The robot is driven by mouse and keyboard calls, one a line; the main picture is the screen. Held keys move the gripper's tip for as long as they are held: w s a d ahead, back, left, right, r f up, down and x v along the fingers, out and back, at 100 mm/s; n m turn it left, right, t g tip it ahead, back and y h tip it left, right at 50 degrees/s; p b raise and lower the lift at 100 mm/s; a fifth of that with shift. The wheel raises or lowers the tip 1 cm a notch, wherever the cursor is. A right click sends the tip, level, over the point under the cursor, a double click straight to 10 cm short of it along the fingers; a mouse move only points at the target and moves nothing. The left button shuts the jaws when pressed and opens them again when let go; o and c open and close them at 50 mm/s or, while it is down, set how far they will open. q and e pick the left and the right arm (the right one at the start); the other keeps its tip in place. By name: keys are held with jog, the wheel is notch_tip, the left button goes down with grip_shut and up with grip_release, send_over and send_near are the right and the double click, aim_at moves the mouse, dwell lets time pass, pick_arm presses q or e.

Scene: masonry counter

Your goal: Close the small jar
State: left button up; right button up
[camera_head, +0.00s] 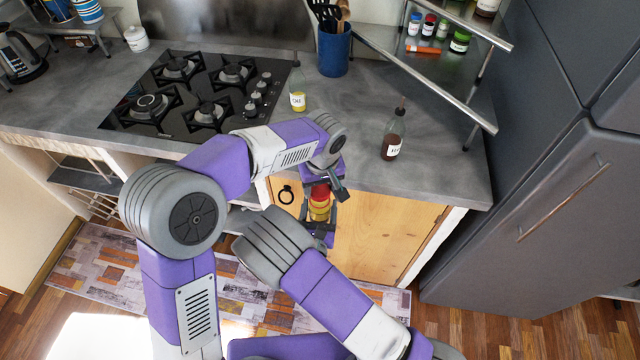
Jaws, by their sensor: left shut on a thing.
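The small jar (318,211), yellowish with a red band, is in front of the counter's wooden door. A red lid (320,191) is directly above its body; whether the two touch or are apart is too small to tell. My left gripper (322,184) comes down from above and is shut on the red lid, its fingers partly hidden by my wrist. My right arm reaches in from the lower right. A dark and purple part, seemingly of my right gripper (326,232), shows just below the jar, but its fingers are mostly hidden.
A dark bottle (392,140) and a yellow-filled bottle (297,95) stand on the grey counter (440,165). A black hob (190,95) is left, a blue utensil pot (334,52) behind. A metal shelf (470,75) holds several small jars. A tall grey cabinet (540,200) bounds the right.

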aim_at(320, 207)
pick_arm(q)
jog(key=shift+f, duration=0.6)
jog(key=shift+f, duration=0.6)
